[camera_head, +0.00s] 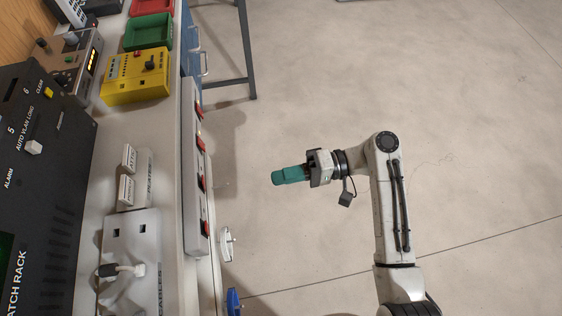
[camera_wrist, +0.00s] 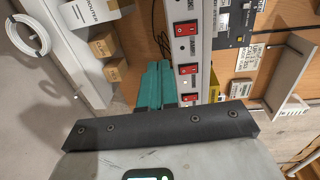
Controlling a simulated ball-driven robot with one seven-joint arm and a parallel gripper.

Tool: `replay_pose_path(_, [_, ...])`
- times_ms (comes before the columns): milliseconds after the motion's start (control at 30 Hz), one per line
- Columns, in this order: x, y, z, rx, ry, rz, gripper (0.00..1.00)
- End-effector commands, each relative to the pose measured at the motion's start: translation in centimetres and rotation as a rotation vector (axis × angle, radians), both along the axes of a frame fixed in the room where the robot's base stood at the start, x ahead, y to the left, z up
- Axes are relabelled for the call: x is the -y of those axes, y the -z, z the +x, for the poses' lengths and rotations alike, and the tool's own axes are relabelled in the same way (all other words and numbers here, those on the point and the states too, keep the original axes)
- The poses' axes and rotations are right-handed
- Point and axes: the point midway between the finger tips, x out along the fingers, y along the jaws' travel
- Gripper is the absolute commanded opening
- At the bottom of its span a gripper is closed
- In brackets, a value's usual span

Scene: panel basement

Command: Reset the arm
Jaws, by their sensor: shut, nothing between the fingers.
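My gripper (camera_head: 287,176) is held out over bare floor in the head view, to the right of the workbench edge. Its teal fingers are closed together, with nothing between them, and point left toward the bench. In the wrist view the teal fingers (camera_wrist: 156,84) show beyond the dark bracket, in front of a power strip with red switches (camera_wrist: 187,55). The fingers are apart from the bench in the head view. My white arm reaches up from the bottom right and bends left at the elbow.
The bench (camera_head: 150,113) runs along the left with a yellow control box (camera_head: 136,76), a green bin (camera_head: 148,32), a red bin (camera_head: 151,7), a black patch rack (camera_head: 40,180) and a white socket box (camera_head: 131,262). The power strip (camera_head: 194,165) lines its edge. Floor (camera_head: 470,110) on the right is clear.

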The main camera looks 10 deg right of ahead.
Motion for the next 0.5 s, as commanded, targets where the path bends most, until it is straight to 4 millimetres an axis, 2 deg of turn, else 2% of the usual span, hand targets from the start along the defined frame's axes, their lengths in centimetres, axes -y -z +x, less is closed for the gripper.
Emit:
replay_pose_path(300, [0.0,0.0,0.0,0.000,0.000,0.000,0.00])
replay_pose_path(367, [0.2,0.8,-0.5,-0.003,0.002,-0.037,0.00])
replay_pose_path(500, [1.7,4.2,-3.0,-0.005,0.011,-0.231,0.00])
